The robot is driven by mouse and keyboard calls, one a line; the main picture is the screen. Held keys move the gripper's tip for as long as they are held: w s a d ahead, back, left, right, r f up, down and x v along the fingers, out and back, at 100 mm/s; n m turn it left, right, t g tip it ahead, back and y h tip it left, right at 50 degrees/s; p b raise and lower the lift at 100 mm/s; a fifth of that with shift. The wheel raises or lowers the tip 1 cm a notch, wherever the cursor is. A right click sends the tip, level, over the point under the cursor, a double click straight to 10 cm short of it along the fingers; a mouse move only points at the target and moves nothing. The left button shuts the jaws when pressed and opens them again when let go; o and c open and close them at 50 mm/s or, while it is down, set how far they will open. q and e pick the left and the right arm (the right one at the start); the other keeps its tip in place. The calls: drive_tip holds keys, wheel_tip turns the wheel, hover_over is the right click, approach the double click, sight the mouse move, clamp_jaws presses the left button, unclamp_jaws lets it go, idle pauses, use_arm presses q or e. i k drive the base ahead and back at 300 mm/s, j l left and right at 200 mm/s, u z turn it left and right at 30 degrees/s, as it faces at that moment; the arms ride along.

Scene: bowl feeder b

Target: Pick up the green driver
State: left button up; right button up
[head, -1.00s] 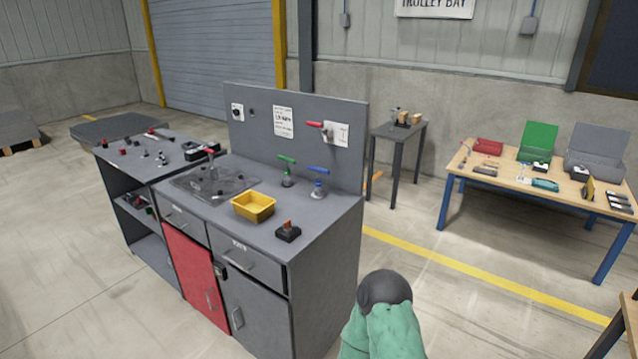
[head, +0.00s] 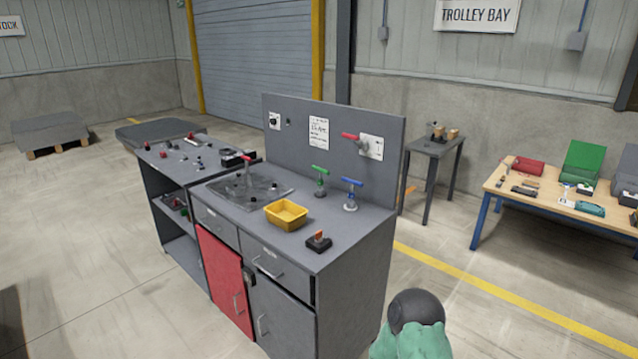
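A driver with a green T-shaped handle (head: 320,174) stands upright on the top of the grey workbench (head: 345,255), in front of its back panel. A similar driver with a blue handle (head: 351,186) stands just to its right. Neither of my grippers is in view. Only a green and dark link of one of my arms shows at the bottom, right of the bench and apart from both drivers.
A yellow tray (head: 287,219) and a small dark box with an orange switch (head: 319,241) sit in front of the drivers. The back panel (head: 290,120) carries a red lever (head: 355,137). Bare floor lies in front; a wooden table (head: 530,205) stands at right.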

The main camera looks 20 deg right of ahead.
sight(320, 190)
drive_tip(key=i+l, duration=0.15)
drive_tip(key=i, duration=0.35)
drive_tip(key=i+l, duration=0.2)
drive_tip(key=i, duration=0.3)
drive_tip(key=i+j+z, duration=0.25)
drive_tip(key=i+j, duration=0.25)
drive_tip(key=j, duration=0.25)
drive_tip(key=i+j+z, duration=0.25)
drive_tip(key=i+j, duration=0.2)
drive_tip(key=j, duration=0.35)
drive_tip(key=k, duration=0.25)
drive_tip(key=k+j+u, duration=0.1)
drive_tip(key=k+u, duration=0.25)
drive_tip(key=k, duration=0.15)
drive_tip(key=k+j+u, duration=0.3)
drive_tip(key=k, duration=0.2)
drive_tip(key=l, duration=0.1)
